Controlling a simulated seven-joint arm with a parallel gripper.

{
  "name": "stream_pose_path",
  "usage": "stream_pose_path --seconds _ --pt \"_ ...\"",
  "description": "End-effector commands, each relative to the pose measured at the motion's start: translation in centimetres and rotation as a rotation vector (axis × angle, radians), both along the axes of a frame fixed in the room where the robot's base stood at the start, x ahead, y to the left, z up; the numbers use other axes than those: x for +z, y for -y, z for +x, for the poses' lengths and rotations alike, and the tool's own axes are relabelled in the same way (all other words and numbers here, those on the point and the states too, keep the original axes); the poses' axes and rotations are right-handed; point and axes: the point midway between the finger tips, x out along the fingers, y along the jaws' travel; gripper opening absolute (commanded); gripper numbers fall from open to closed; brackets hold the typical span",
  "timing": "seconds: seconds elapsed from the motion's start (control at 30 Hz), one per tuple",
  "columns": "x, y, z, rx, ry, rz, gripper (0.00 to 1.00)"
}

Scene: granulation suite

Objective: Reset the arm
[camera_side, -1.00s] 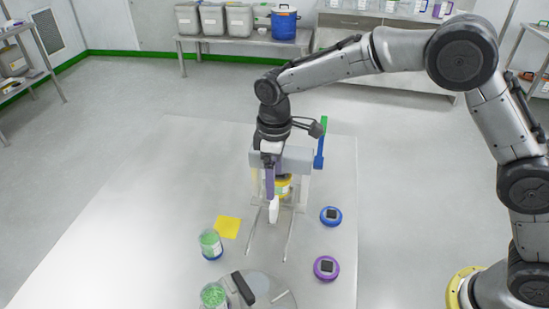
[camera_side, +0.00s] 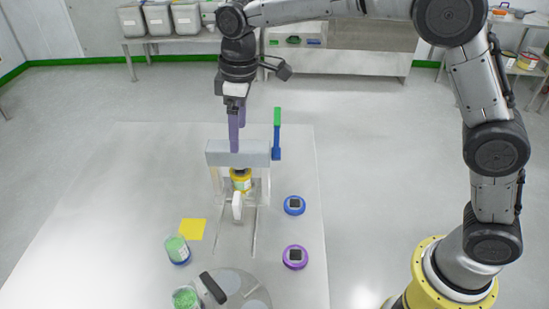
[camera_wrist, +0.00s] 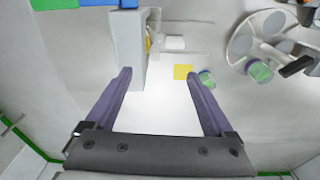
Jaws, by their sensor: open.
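My gripper (camera_side: 236,150) is above the work table (camera_side: 120,200), over the back of a grey-topped stand (camera_side: 222,153). Its purple fingers point down, and the tips overlap the stand's top bar in the side view. In the wrist view my gripper (camera_wrist: 159,74) has its fingers wide apart with nothing between them. The stand (camera_wrist: 128,45) is beyond the left finger there. A yellow container (camera_side: 241,180) sits inside the stand, partly hidden, with a white block (camera_side: 237,206) in front.
A green-and-blue upright piece (camera_side: 277,140) is right of the stand. Blue (camera_side: 294,205) and purple (camera_side: 295,257) round devices lie at right. A yellow square (camera_side: 192,230), green-filled jars (camera_side: 177,249) and a round plate (camera_side: 235,283) are toward the front. The table's left is clear.

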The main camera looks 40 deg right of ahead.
Motion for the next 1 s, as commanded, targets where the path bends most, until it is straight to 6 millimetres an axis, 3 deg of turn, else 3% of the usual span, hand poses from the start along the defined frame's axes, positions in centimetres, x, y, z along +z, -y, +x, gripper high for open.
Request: stream_pose_path --seconds 0.03,0.2,0.33,0.5,0.67,0.8,0.9,1.0 --pt "2.4 1.5 -0.7 -0.024 0.036 0.012 0.88" --pt "8.0 6.4 -4.9 -0.112 0.130 0.043 0.88" --pt "10.6 9.6 -9.1 -0.193 0.196 0.063 0.88" --pt "12.0 13.0 -15.2 -0.309 0.275 0.090 0.88" --pt "11.2 15.3 -21.2 -0.427 0.344 0.116 0.88" --pt "8.7 16.5 -26.1 -0.535 0.387 0.139 0.88" --pt "6.2 16.9 -28.7 -0.604 0.399 0.156 0.88" --pt "3.9 17.0 -30.0 -0.649 0.383 0.165 0.88"
